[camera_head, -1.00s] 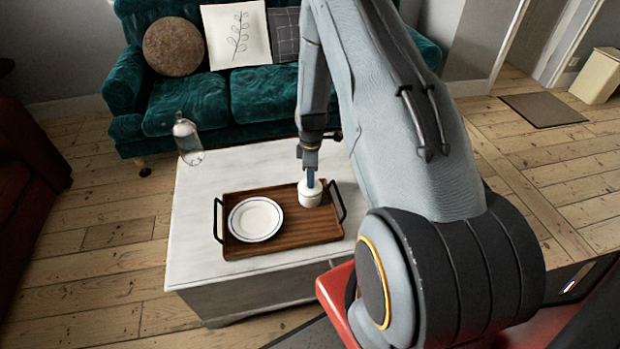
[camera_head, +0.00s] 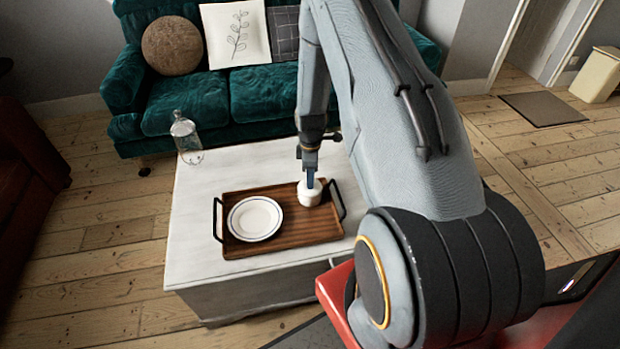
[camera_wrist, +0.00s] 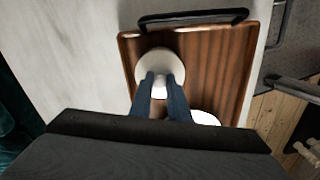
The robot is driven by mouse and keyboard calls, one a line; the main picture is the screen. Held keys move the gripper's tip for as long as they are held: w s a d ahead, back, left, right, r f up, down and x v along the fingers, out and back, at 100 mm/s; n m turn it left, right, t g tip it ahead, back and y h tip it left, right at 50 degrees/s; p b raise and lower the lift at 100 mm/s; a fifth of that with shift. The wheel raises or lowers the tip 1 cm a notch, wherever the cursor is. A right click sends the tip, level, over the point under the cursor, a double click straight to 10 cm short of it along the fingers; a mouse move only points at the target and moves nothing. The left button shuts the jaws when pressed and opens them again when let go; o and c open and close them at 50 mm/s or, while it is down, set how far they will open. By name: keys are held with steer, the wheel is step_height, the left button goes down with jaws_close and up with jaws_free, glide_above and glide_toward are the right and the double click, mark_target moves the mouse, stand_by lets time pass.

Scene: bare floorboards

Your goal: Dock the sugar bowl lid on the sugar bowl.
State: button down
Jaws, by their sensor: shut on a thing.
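The white sugar bowl (camera_head: 310,196) stands upright on the wooden tray, at its right side. The white sugar bowl lid (camera_wrist: 160,66) is at the top of the bowl and covers most of it in the wrist view. My gripper (camera_head: 310,180) points down over the bowl, its blue fingers shut on the lid; the fingers also show in the wrist view (camera_wrist: 160,84). The lid looks on or very close to the bowl's rim; I cannot tell whether it is fully seated. The fingers hide part of the lid.
The wooden tray (camera_head: 290,238) with black handles lies on a white table (camera_head: 200,262). A white plate (camera_head: 255,218) lies on the tray left of the bowl. A green sofa (camera_head: 215,100) is behind.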

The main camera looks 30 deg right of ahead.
steer(key=shift+f, duration=0.25)
steer(key=c, duration=1.9)
jaws_free()
steer(key=shift+c, duration=0.2)
step_height(320, 180, up, 11)
steer(key=p, duration=0.6)
